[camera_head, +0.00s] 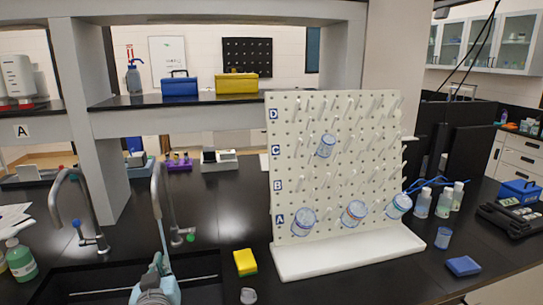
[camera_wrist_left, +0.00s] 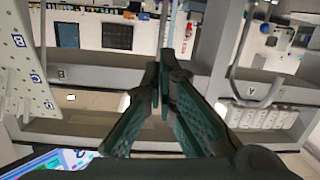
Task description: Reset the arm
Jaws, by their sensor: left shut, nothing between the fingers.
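My left gripper (camera_head: 157,262) shows at the bottom of the head view, in front of the sink and close to the right-hand tap. In the left wrist view its two teal-padded fingers (camera_wrist_left: 163,75) come together at the tips, with nothing between them. The gripper is shut and empty. That tap (camera_head: 160,195) has a tall grey curved spout and a green-tipped handle; its lower part is partly hidden by my gripper. Another tap (camera_head: 80,195) with a blue-tipped handle stands to the left. My right gripper is not in view.
A white pegboard (camera_head: 340,180) with several hanging bottles stands on the black bench. A yellow sponge (camera_head: 245,262), a blue block (camera_head: 463,266) and a green bottle (camera_head: 20,260) are on the bench. A shelf (camera_head: 190,122) crosses behind the taps. The bench between taps and board is mostly clear.

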